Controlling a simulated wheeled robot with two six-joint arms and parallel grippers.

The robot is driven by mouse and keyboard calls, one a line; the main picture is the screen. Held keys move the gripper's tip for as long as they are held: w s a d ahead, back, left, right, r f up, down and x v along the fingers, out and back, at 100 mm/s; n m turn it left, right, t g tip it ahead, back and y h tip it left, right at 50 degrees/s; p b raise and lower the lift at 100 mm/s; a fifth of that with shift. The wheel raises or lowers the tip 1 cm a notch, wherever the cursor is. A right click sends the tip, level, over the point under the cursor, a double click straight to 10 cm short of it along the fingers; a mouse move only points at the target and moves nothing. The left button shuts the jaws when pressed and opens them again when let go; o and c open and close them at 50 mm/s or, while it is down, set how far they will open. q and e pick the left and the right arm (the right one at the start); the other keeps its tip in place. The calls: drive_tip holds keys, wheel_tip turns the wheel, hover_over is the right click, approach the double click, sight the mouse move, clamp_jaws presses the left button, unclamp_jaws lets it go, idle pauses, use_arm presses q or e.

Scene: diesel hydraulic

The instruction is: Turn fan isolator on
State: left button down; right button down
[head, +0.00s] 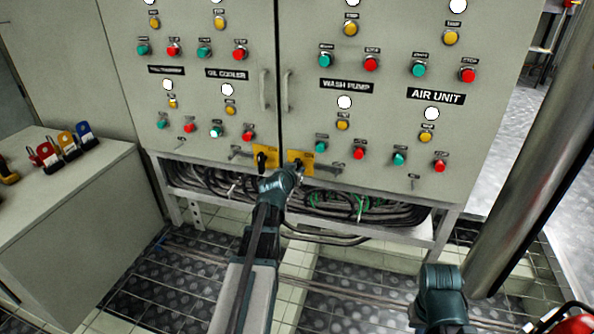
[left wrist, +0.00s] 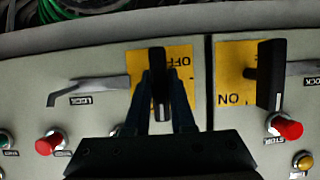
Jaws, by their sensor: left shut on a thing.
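Two isolators with black handles on yellow plates sit at the bottom middle of the grey cabinet, one on each side of the door seam. My left gripper (left wrist: 160,100) is shut on the black handle (left wrist: 158,62) of the right-hand isolator, whose yellow plate shows in the head view (head: 306,158). In the left wrist view this handle stands upright, with OFF lettering beside it. The other black handle (left wrist: 270,75) is also upright there, free of the gripper, with ON lettering beside it. No fan label is readable. My right gripper is not visible.
Metal lock levers (left wrist: 88,88) lie beside the plates. Red buttons (head: 359,154) and green buttons (head: 321,146) are close by. Cables (head: 340,205) run below the cabinet. Coloured padlocks (head: 66,140) sit on a box at left. A thick pipe (head: 510,150) stands at right.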

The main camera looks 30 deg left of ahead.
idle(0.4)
use_arm(q)
drive_tip(key=c, duration=0.8)
unclamp_jaws()
drive_tip(key=shift+o, duration=0.2)
